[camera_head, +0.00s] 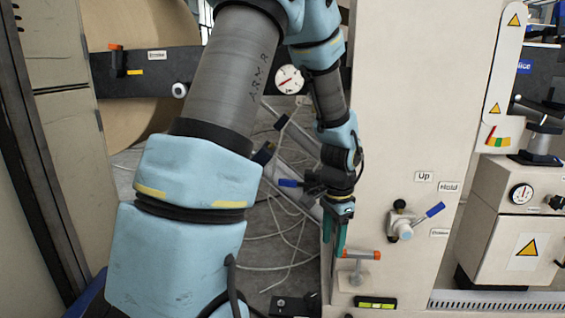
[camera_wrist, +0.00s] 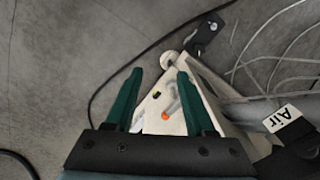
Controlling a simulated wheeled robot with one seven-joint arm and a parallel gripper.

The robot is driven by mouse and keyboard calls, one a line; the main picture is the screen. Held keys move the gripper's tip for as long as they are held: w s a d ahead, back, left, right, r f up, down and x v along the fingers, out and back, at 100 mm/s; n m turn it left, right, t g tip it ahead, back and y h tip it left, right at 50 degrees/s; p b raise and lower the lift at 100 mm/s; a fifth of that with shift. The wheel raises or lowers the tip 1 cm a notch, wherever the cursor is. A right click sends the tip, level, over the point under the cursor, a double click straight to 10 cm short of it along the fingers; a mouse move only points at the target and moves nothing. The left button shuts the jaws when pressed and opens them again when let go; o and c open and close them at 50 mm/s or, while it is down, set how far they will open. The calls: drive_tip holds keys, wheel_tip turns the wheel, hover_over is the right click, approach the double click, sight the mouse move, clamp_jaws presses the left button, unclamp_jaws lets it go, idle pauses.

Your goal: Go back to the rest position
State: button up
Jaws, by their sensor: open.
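My gripper (camera_head: 335,235) points down beside the cream machine panel in the head view. Its two green fingers (camera_wrist: 155,95) stand apart in the wrist view, with nothing held between them. An orange-tipped handle (camera_head: 362,255) on a pale stand is just right of and below my fingertips in the head view. In the wrist view the orange tip (camera_wrist: 166,116) shows between the fingers, beyond or below them. I cannot tell whether the gripper touches it.
The cream panel (camera_head: 420,100) is close on the right, with a blue-handled valve (camera_head: 405,226). A large kraft roll (camera_head: 140,30) stands behind a dark bar (camera_head: 150,75) at the left. Loose pale cables (camera_head: 285,240) lie on the floor. An Air label (camera_wrist: 281,119) shows at the right.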

drive_tip(key=s+a+r+n+t, duration=0.1)
drive_tip(key=s+a+r+n, duration=0.2)
drive_tip(key=a+n, duration=0.5)
drive_tip(key=s+a+r+n, duration=0.4)
drive_tip(key=a+n, duration=0.1)
drive_tip(key=a, duration=0.6)
wheel_tip(320, 180, up, 30)
drive_tip(key=p, duration=3)
drive_tip(key=shift+w+m, duration=0.4)
drive_tip(key=shift+d, duration=0.1)
